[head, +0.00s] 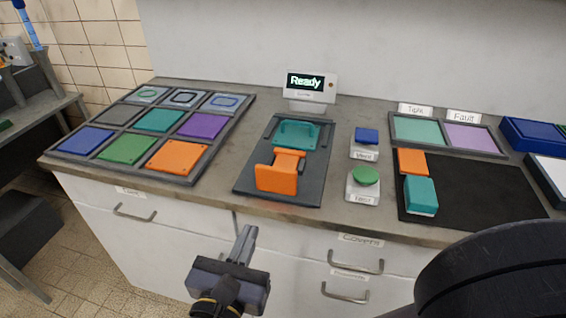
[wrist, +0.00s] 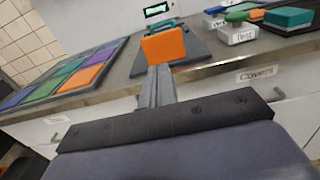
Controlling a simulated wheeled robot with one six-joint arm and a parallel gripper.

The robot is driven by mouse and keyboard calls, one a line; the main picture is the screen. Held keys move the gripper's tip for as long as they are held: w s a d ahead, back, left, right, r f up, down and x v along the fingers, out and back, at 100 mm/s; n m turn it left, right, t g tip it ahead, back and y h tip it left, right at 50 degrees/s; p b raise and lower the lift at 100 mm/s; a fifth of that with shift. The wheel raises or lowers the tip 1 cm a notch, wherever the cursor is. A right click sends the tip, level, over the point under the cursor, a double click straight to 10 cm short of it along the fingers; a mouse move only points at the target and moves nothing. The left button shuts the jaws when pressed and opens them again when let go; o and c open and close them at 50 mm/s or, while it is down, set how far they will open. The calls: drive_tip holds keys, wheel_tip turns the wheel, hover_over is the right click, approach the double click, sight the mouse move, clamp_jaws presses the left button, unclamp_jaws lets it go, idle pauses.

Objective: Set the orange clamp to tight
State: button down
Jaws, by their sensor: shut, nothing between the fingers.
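The orange clamp (head: 278,172) sits on a dark base plate (head: 307,187) on the counter. Its broad orange plate stands up at the front, and an orange arm reaches back over a teal part (head: 297,133). In the wrist view the clamp's orange plate (wrist: 165,46) stands just beyond my fingertips, with the teal part partly hidden behind it. My gripper (head: 247,236) is in front of the counter, below and left of the clamp, and is shut and empty. In the wrist view my closed fingers (wrist: 160,72) point towards the clamp. I see no contact with it.
A display (head: 311,86) reading "Ready" stands behind the clamp. Blue (head: 366,137) and green (head: 366,175) buttons on white boxes are to its right. A tray of coloured tiles (head: 92,157) is left. A black mat (head: 470,190) with orange and teal blocks lies right. Drawer handles face me.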

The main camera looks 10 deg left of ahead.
sight(275, 172)
drive_tip(key=w, duration=0.9)
drive_tip(key=w+d+b, duration=0.1)
drive_tip(key=w, duration=0.4)
drive_tip(key=shift+d, duration=0.1)
drive_tip(key=w, duration=0.4)
drive_tip(key=shift+w+d, duration=0.15)
drive_tip(key=shift+d, duration=0.05)
drive_tip(key=shift+w+b, duration=0.3)
drive_tip(key=shift+r, duration=0.1)
